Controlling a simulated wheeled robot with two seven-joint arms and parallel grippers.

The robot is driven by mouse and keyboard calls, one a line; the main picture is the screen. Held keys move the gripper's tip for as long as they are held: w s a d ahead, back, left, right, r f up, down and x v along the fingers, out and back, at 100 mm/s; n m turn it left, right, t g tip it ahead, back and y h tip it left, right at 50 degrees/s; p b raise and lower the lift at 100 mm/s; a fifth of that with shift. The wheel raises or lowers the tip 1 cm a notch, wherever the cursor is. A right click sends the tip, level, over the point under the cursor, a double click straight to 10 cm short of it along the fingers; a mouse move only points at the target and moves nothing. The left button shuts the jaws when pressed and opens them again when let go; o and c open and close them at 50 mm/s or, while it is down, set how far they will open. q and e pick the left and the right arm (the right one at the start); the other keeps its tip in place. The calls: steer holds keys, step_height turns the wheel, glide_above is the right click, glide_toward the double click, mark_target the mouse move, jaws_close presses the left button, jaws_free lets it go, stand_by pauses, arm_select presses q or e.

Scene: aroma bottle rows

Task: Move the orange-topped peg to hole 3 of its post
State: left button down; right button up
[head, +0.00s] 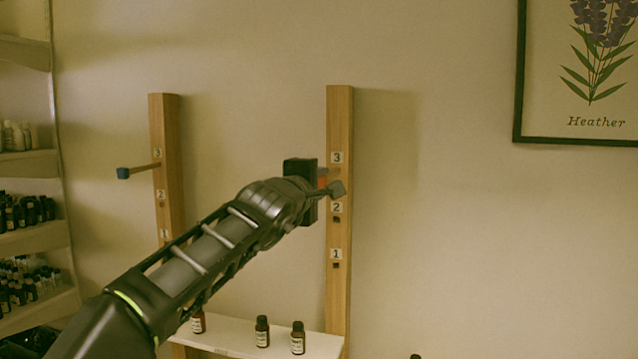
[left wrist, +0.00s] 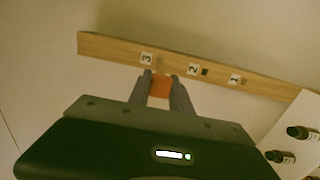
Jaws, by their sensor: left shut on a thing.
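The orange-topped peg (left wrist: 160,88) is between the two fingers of my left gripper (left wrist: 161,78), which is shut on its orange top. Its pale shaft points at the right post (head: 339,300) beside label 3, at the place of hole 3. I cannot tell whether the tip is inside the hole. In the head view, a bit of the orange top (head: 322,179) shows behind my gripper, just left of the post. The holes by label 2 (left wrist: 205,72) and label 1 (left wrist: 243,82) look dark and empty. My right gripper is not in view.
A left post (head: 164,125) holds a blue-topped peg (head: 123,173) at its hole 3. A white shelf (head: 235,335) with several brown bottles joins the posts low down. Shelves of bottles (head: 28,240) stand at far left. A framed picture (head: 590,139) hangs at upper right.

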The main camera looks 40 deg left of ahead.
arm_select(q)
steer(key=shift+w+a, duration=0.2)
steer(key=shift+w, duration=0.4)
steer(key=c, duration=1.1)
jaws_free()
steer(key=shift+s+d+f+b, duration=0.1)
steer(key=shift+s+d+b, duration=0.05)
steer(key=shift+s+b, duration=0.3)
steer(key=b+v, duration=0.2)
steer(key=v, duration=0.5)
